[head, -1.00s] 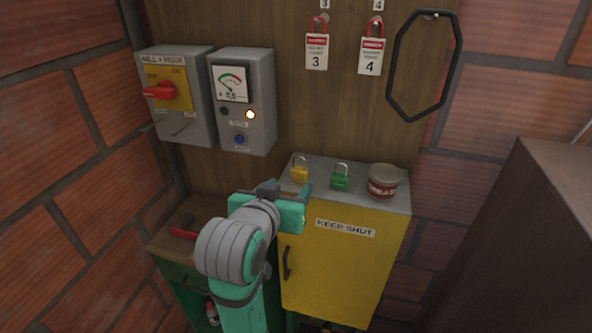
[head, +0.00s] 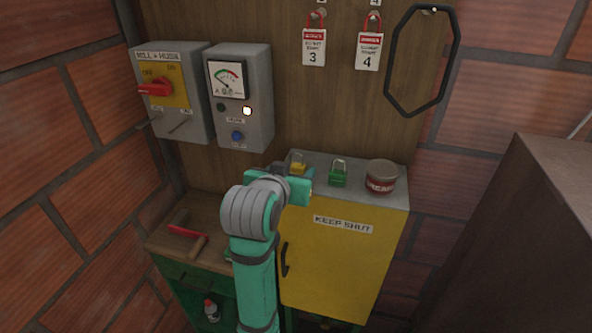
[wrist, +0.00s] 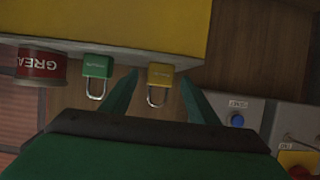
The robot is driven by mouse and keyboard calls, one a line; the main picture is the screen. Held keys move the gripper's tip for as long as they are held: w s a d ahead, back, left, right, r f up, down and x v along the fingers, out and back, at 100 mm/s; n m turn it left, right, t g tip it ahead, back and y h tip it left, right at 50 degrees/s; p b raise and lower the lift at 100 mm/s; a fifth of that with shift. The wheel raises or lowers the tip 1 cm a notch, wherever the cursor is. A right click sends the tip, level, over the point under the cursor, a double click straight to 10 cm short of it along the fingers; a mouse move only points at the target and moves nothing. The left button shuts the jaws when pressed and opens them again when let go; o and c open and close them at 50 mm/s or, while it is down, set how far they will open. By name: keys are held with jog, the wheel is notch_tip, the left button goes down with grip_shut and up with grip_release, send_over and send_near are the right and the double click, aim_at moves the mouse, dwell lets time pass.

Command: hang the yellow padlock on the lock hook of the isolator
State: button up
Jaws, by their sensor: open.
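The yellow padlock (head: 298,162) stands shackle up on the grey top of the yellow cabinet, partly hidden behind my gripper in the head view. My gripper (head: 303,178) is open in front of it. In the upside-down wrist view the yellow padlock (wrist: 160,75) shows between the two open fingers of my gripper (wrist: 158,82); I cannot tell whether they touch it. The isolator (head: 172,95) is the grey box with a yellow plate and red handle at the upper left. Thin metal prongs (head: 181,126) stick out near its lower edge; which one is the lock hook is unclear.
A green padlock (head: 338,174) stands close beside the yellow one, with a red-labelled grease tin (head: 381,177) further right. A meter box (head: 240,95) hangs right of the isolator. Tagged red locks and a black belt loop (head: 422,62) hang above. A wooden bench (head: 165,240) is lower left.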

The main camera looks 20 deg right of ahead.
jog(key=shift+x, duration=1.4)
jog(key=c, duration=1.2)
jog(key=shift+d+r, duration=0.1)
